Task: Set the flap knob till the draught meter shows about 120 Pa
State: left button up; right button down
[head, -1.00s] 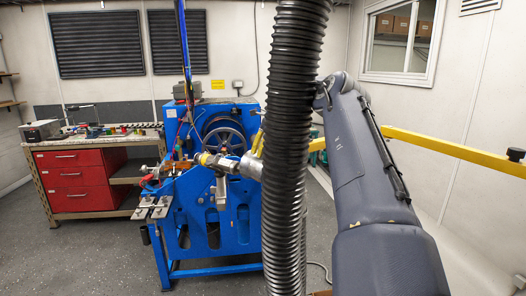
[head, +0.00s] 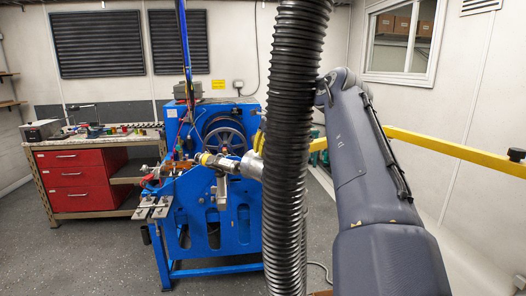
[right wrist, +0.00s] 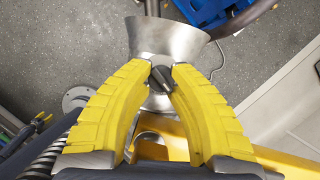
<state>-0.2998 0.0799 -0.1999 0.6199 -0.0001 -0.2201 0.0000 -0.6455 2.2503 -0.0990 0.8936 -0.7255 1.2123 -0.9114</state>
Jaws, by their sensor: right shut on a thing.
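In the right wrist view my right gripper (right wrist: 162,82) has its yellow fingers closed around a small dark knob (right wrist: 161,76), at the lower end of a flared metal duct piece (right wrist: 165,38). My left gripper is in neither view.
A thick black corrugated hose (head: 290,110) hangs in front of my right arm. A blue engine stand (head: 190,215) with a handwheel stands left of it. A yellow rail (head: 450,148) runs along the right. A red-drawer bench (head: 75,180) stands far left, with open floor before it.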

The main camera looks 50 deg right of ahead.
jog(key=shift+d, duration=0.1)
jog(key=c, duration=1.1)
grip_release()
jog(key=shift+s, duration=0.1)
jog(key=shift+s+r, duration=0.15)
jog(key=shift+r, duration=0.45)
jog(key=v, duration=1)
jog(key=shift+s+r, duration=0.2)
jog(key=shift+r, duration=0.15)
